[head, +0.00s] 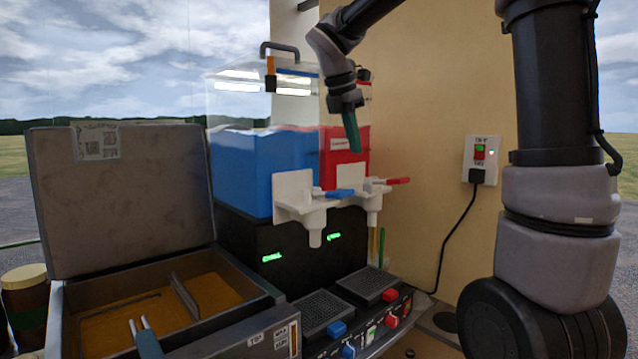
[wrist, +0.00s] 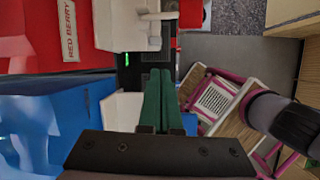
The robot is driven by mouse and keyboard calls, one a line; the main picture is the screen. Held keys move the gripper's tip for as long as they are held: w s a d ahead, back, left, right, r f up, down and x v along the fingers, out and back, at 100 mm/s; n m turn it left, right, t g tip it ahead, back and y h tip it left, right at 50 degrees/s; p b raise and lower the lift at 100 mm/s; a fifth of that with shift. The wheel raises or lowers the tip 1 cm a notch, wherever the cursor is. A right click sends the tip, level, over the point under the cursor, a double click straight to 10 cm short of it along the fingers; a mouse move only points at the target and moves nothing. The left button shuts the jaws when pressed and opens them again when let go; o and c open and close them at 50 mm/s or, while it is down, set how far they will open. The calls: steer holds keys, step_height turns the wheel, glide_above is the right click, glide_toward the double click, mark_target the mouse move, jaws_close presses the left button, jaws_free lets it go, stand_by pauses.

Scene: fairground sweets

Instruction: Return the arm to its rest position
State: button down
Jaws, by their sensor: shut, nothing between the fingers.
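My gripper (head: 351,132) is raised in front of the slush machine, near the clear upper part of its tanks. Its green fingers are together with nothing between them. In the wrist view the closed green fingers (wrist: 157,100) point along the machine's front, beside a white dispensing spout. My arm reaches in from the upper right of the head view and bends down to the gripper. Whether the fingers touch the machine cannot be told.
The machine has a blue tank (head: 240,170) and a red tank (head: 345,150), with white spouts (head: 300,203) below. An open fryer-like box (head: 125,205) stands at left. A wall socket (head: 482,155) with a cable is at right. The wrist view shows a pink-and-white framed item (wrist: 215,100).

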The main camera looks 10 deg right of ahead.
steer(key=s+d+f+m+t+y, duration=0.2)
steer(key=s+m, duration=0.7)
steer(key=m, duration=0.5)
steer(key=s+d+f+m+t+y, duration=0.2)
steer(key=s+d+m+y, duration=0.1)
steer(key=s+m, duration=0.7)
steer(key=d+m, duration=0.1)
steer(key=m, duration=0.2)
steer(key=shift+s+m+t, duration=0.15)
steer(key=shift+m+t, duration=0.25)
